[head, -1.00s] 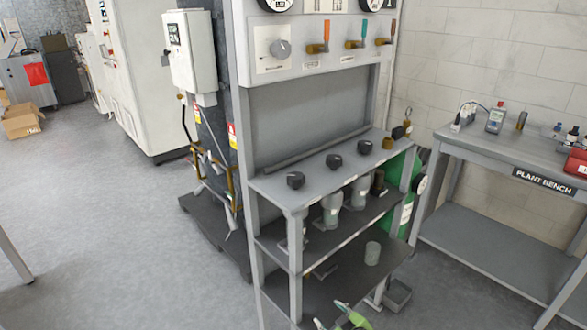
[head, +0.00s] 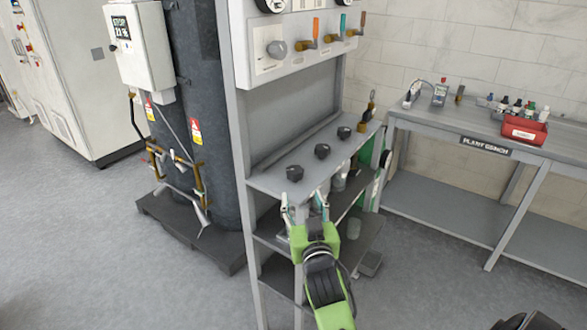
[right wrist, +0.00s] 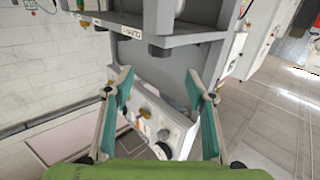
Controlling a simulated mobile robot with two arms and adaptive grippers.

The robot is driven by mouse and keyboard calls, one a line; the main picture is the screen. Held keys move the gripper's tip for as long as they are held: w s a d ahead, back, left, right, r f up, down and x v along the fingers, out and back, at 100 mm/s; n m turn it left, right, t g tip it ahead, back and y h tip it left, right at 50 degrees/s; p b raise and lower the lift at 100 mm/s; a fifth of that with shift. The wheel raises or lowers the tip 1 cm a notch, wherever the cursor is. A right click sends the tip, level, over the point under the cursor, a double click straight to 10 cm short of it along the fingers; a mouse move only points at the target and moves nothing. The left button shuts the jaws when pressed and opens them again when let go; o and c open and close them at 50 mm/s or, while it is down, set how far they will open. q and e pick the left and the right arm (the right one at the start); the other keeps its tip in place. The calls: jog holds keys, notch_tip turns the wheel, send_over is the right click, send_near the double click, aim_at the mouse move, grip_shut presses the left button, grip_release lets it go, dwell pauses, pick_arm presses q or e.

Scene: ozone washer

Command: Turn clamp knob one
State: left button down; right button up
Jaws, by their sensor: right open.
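Three black clamp knobs stand in a row on the top shelf (head: 270,186) of the grey rack: a near one (head: 294,173), a middle one (head: 322,151) and a far one (head: 344,132). No readable label shows which is knob one. My right gripper (head: 304,201) is open and empty at the shelf's front edge, just below and in front of the near knob, apart from it. In the right wrist view its two teal-padded fingers (right wrist: 160,97) are spread, with a dark knob (right wrist: 159,53) beyond them. My left gripper is not in view.
Above the shelf is a panel (head: 262,66) with a grey dial and several coloured valve levers. Lower shelves hold grey cylinders, partly hidden by my arm. Dark tanks (head: 205,130) stand left. Open floor lies front left.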

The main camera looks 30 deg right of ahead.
aim_at(296, 175)
jog(key=p+x, duration=0.2)
jog(key=x, duration=1)
jog(key=shift+w+r+p, duration=0.1)
jog(key=shift+r+p, duration=0.05)
jog(key=shift+p, duration=0.2)
jog(key=shift+x, duration=0.8)
jog(key=c, duration=1.1)
